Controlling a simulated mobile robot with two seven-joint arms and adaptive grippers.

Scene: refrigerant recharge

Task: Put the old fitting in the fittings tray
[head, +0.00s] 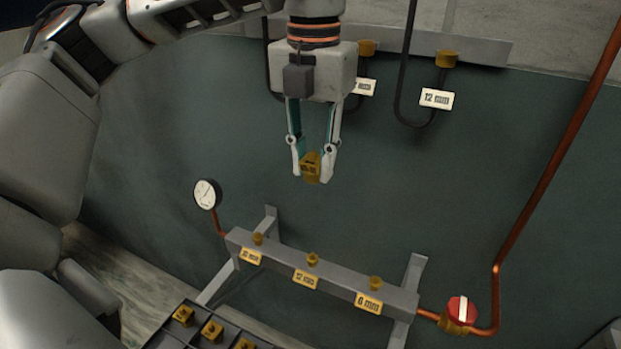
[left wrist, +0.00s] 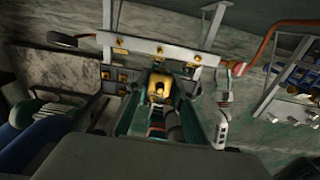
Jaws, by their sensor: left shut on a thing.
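My left gripper (head: 313,172) is shut on a brass fitting (head: 311,165) and holds it in the air above and behind the manifold bar. The fitting also shows between the fingers in the left wrist view (left wrist: 158,88). A dark tray with compartments (head: 226,319) is at the bottom left of the head view, cut off by the frame edge. Several brass fittings, one of them here (head: 212,330), sit in its compartments. The held fitting is apart from the tray. My right gripper cannot be made out in either view.
A grey manifold bar (head: 330,284) carries brass ports with size labels. A gauge (head: 206,194) stands at its left end and a red valve (head: 461,310) at its right. Black hoses (head: 401,85) hang from a rail behind. A copper pipe (head: 545,195) rises at right.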

